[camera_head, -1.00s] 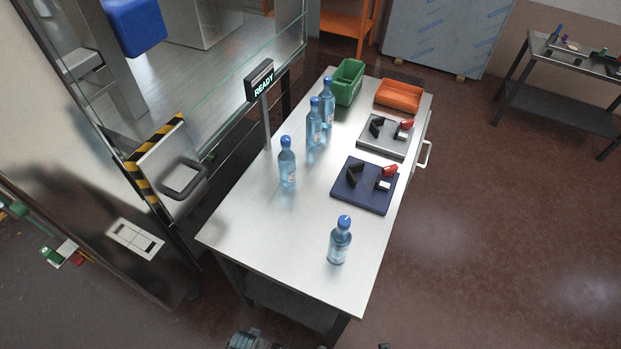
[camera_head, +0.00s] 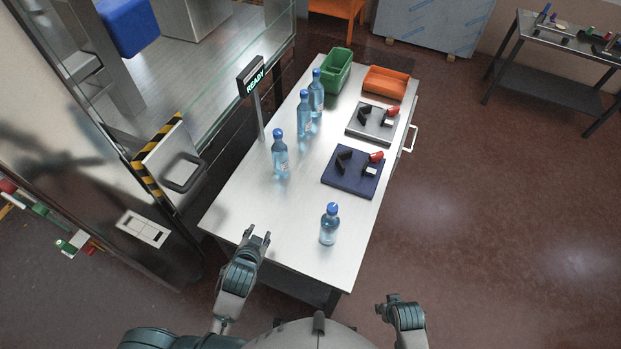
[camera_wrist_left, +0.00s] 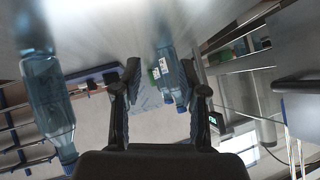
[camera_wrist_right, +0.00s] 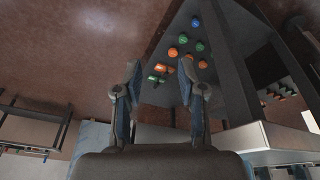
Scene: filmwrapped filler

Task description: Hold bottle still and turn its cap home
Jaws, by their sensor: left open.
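A clear blue bottle with a blue cap (camera_head: 329,228) stands upright alone near the table's front right. Several similar bottles stand upright along the left side, the nearest here (camera_head: 280,158). My left gripper (camera_head: 257,240) is open and empty at the table's front left edge, apart from every bottle. In the left wrist view its fingers (camera_wrist_left: 160,95) are spread, with one bottle (camera_wrist_left: 48,100) at the left and others (camera_wrist_left: 170,75) beyond the fingers. My right gripper (camera_head: 388,304) is off the table's front right; its fingers (camera_wrist_right: 160,85) are apart with nothing between them.
The table (camera_head: 250,205) holds a navy fixture plate (camera_head: 350,181), a grey one (camera_head: 368,127), a green bin (camera_head: 333,68) and an orange tray (camera_head: 385,84). A READY sign (camera_head: 252,75) stands at its left edge. The middle front is clear.

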